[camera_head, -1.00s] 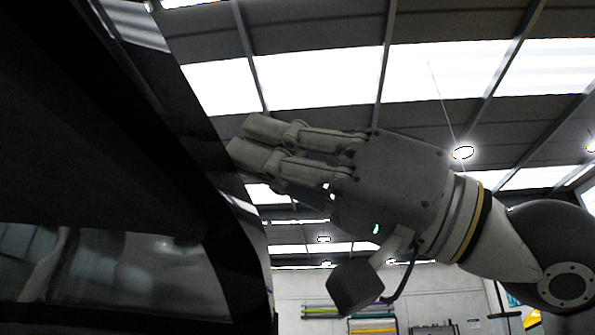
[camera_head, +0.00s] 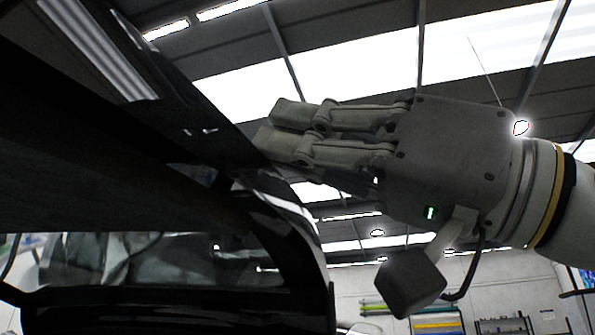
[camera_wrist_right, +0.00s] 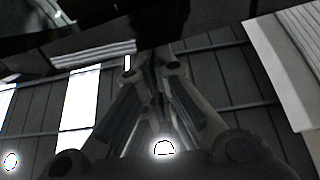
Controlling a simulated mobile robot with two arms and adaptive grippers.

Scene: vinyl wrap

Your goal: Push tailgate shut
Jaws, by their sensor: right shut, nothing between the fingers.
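The dark, glossy tailgate (camera_head: 170,130) fills the left of the head view, raised and slanting down to the right. My right gripper (camera_head: 275,128) is shut and empty, with its fingertips at the tailgate's outer edge. The fingers seem to touch or nearly touch the panel; I cannot tell which. In the right wrist view the dark tailgate (camera_wrist_right: 60,38) crosses the top, and the fingertips of my right gripper (camera_wrist_right: 152,60) reach up to it, partly lost in shadow. My left gripper is not in view.
Below the tailgate is a dark opening with a window (camera_head: 150,260) behind it. A wall rack with coloured rolls (camera_head: 435,322) stands at the back, lower right. Ceiling beams and bright light panels (camera_head: 355,70) are overhead.

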